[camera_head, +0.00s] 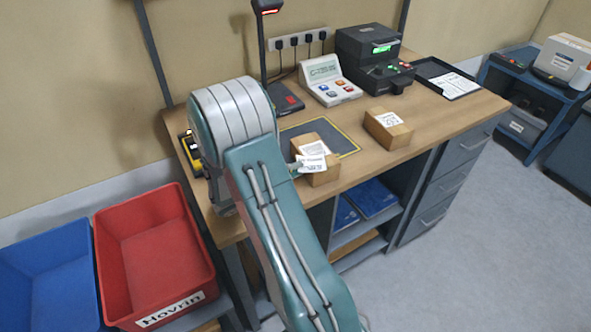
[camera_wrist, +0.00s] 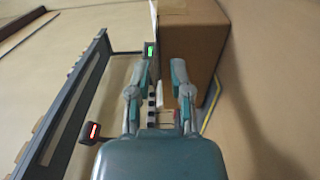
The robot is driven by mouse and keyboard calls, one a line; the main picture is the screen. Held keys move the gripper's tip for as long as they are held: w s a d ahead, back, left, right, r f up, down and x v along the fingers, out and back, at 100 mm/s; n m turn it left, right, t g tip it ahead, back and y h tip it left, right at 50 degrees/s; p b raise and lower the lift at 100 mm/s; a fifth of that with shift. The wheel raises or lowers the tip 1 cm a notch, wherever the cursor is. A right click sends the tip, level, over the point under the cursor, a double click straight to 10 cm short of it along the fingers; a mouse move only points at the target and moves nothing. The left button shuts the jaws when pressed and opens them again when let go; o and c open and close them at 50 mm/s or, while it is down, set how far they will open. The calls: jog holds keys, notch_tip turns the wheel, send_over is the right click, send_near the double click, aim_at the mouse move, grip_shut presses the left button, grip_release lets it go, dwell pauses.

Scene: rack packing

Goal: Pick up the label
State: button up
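A white printed label (camera_head: 312,162) shows at the upper front edge of the near cardboard box (camera_head: 327,177) in the head view. In the wrist view a thin white strip beside the box (camera_wrist: 192,35) may be this label seen edge-on. My gripper (camera_wrist: 161,68) has its two fingers apart with a visible gap, and nothing is clearly clamped between them. It is close to the box's left side. In the head view my arm hides most of the gripper, so contact with the label cannot be told.
White paper (camera_head: 314,148) lies on the near box. A second labelled box (camera_head: 388,132) stands to the right. A label device (camera_head: 328,82), dark printer (camera_head: 370,60) and black tray (camera_head: 425,72) line the back. Red (camera_head: 150,245) and blue (camera_head: 45,275) bins stand at left.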

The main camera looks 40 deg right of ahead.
grip_shut()
notch_tip(320, 180, up, 3)
jog(key=shift+f, duration=0.2)
jog(key=w+a+r, duration=0.1)
jog(key=a+r, duration=0.1)
jog(key=a, duration=0.5)
jog(key=w+a+r, duration=0.2)
jog(key=a+r, duration=0.1)
jog(key=a, duration=0.3)
jog(key=shift+w+a, duration=0.15)
jog(key=shift+a, duration=0.25)
